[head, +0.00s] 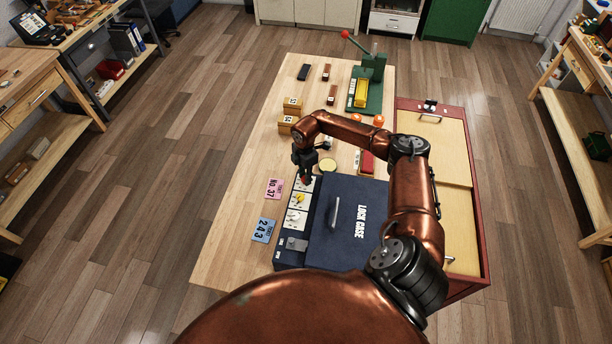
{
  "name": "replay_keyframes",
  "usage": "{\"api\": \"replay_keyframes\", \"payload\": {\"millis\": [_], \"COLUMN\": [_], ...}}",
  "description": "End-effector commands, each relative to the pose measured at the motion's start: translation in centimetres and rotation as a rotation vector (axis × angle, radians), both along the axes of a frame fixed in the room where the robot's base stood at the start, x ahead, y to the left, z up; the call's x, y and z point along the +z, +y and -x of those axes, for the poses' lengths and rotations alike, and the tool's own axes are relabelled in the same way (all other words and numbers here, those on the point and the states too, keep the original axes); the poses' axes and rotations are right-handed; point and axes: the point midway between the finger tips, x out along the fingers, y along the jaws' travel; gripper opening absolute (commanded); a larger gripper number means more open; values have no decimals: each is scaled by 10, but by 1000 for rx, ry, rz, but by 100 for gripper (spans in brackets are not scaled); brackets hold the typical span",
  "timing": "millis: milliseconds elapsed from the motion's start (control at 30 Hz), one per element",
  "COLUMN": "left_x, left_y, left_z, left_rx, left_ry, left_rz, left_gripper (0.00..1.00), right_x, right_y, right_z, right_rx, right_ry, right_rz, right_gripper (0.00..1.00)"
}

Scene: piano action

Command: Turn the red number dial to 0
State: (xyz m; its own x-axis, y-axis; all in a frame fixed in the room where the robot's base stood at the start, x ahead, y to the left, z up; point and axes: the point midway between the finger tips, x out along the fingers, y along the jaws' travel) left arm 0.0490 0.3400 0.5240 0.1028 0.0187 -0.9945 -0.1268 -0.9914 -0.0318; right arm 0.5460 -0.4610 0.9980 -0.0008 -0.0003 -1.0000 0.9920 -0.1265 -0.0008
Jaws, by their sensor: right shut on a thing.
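The dark blue lock case (350,250) lies on the wooden table, with a column of dials on white plates along its left side. The red number dial (305,181) is the farthest of them and is mostly hidden under my gripper. My right gripper (305,177) points down over it, its fingers shut on the red dial. The yellow dial (299,199) and the white dial (293,217) are nearer and uncovered. The number that the red dial points to is too small and too covered to read. My left gripper is not in view.
A pink card reading 37 (273,188) and a blue card reading 243 (263,230) lie left of the case.

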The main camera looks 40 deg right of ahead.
Motion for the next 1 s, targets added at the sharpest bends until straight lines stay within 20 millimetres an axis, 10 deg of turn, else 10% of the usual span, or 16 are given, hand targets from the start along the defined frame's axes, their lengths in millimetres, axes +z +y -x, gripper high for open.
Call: {"api": "replay_keyframes", "payload": {"millis": [67,100,333,733,1000], "left_x": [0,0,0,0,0], "left_y": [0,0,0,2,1], "left_z": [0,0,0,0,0], "left_rx": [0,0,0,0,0], "left_ry": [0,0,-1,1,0], "left_rz": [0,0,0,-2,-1], "left_gripper": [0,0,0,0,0], "right_x": [3,3,2,9,59], "right_y": [2,2,1,0,-1], "right_z": [-4,-4,-2,-1,-2], "right_rx": [0,0,0,0,0], "right_ry": [-9,-9,-5,-3,-5], "right_rz": [-5,-5,-3,-1,0], "right_gripper": [0,24,40,41,41]}}
